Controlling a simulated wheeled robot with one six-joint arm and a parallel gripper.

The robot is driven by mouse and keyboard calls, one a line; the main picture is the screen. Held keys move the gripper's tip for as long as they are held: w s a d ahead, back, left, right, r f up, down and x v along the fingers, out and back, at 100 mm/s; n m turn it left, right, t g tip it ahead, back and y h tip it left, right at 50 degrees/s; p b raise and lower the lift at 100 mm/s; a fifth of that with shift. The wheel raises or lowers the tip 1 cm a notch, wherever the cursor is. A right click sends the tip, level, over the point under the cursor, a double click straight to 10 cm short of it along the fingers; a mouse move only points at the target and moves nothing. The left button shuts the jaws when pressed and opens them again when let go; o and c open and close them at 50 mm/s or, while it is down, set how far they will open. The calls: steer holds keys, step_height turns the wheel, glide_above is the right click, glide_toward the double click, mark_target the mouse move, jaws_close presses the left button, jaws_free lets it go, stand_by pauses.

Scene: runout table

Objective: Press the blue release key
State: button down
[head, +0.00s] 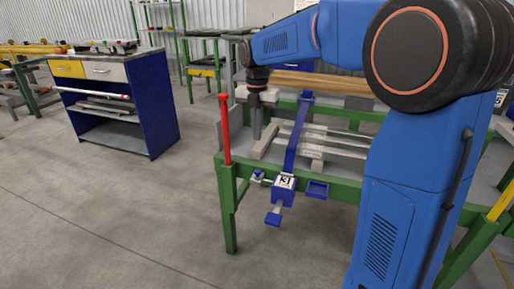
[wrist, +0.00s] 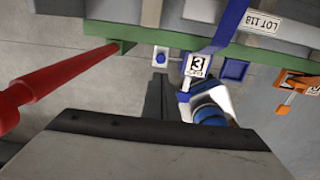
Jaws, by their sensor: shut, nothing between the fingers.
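A blue strap (head: 296,135) runs over the green table's edge to a fitting with a white label reading 3 (head: 287,181). A small blue knob (head: 258,174) sits left of the label, and a blue tab (head: 274,218) hangs below it. The wrist view shows the knob (wrist: 160,57), the label (wrist: 197,66) and a blue end piece (wrist: 183,97). I cannot tell which blue part is the release key. My gripper (head: 256,132) is shut and empty, pointing down above the table's left end. Its fingers (wrist: 158,105) appear below the knob in the wrist view, apparently not touching it.
A red upright post (head: 225,128) stands at the table's left corner, close to my gripper. Grey bars (head: 335,142) lie on the table. An orange fitting (wrist: 300,80) hangs to the right of the blue one. A blue cabinet (head: 150,107) stands left; the floor between is clear.

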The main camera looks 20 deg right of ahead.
mark_target(257, 171)
step_height(257, 171, down, 13)
steer(key=shift+f, duration=0.15)
stand_by(0.4)
